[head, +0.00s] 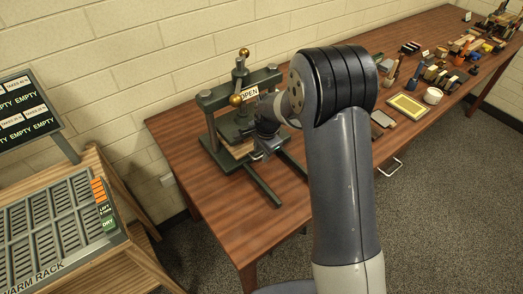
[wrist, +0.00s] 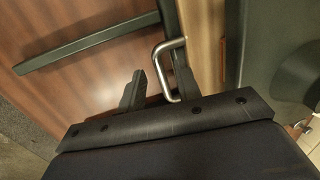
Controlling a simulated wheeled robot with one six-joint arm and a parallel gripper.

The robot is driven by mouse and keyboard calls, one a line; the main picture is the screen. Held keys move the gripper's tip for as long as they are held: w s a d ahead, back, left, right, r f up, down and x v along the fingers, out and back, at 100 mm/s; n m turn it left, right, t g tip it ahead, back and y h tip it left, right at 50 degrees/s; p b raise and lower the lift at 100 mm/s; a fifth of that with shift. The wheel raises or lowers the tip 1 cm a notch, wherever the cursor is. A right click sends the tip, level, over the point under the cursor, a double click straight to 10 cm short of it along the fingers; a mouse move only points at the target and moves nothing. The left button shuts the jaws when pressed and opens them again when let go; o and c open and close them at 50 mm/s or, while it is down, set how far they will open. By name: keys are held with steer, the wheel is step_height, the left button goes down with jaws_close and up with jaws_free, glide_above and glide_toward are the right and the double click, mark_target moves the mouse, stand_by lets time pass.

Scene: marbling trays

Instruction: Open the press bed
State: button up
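The press (head: 210,103) is a dark green frame with a screw and brass balls, standing on the wooden table. An "OPEN" label (head: 249,93) hangs on it. The press bed (head: 238,151) shows as a pale wooden edge low in the frame, and in the wrist view as a wooden strip (wrist: 205,45). A silver bar handle (wrist: 158,57) juts from the bed side. My gripper (wrist: 160,78) has its two dark fingers apart, with the handle between them, close to the right finger. Contact cannot be told. In the head view my gripper (head: 268,147) is at the press front, partly hidden by my arm.
Two green rails (head: 262,187) extend forward from the press along the table (head: 215,205). A warm rack (head: 60,225) stands at left. Blocks, tools and a yellow-framed tray (head: 407,106) lie to the right of my arm. The table front is clear.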

steer(key=shift+f, duration=0.35)
jaws_close()
stand_by(0.5)
